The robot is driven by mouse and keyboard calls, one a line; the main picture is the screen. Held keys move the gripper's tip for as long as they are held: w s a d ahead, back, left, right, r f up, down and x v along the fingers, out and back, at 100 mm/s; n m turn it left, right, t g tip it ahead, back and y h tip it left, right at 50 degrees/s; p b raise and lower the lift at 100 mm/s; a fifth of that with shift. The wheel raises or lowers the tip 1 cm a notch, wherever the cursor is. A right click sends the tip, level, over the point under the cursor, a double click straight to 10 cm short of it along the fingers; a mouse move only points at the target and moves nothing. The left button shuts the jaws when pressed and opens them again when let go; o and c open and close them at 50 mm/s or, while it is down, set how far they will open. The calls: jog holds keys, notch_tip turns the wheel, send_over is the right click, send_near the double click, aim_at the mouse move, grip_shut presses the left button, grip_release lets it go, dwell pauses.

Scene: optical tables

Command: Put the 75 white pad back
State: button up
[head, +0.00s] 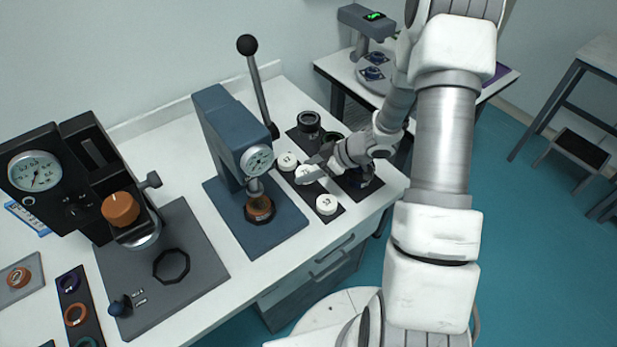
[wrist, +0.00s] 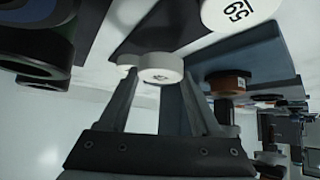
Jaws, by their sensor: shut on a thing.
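My gripper (head: 312,164) is shut on a white round pad (wrist: 160,68), seen between the fingers in the wrist view. Its printed mark is too small to read there. In the head view the held pad (head: 304,175) is over or on the black strip (head: 313,190), between two other white pads; I cannot tell whether it touches the strip. One pad (head: 287,161) is behind it and another (head: 326,205) is at the near end. A white pad with a large upside-down number (wrist: 238,10) shows at the upper right in the wrist view.
A blue lever press (head: 225,135) stands left of the strip, with a brown piece (head: 259,208) on its base. Dark round pieces (head: 308,122) sit on another mat behind my gripper. A black gauge device (head: 75,180) stands further left. The white table's right edge is close.

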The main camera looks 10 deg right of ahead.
jog(key=shift+f, duration=1.45)
jog(key=shift+f, duration=0.1)
jog(key=o, duration=1.5)
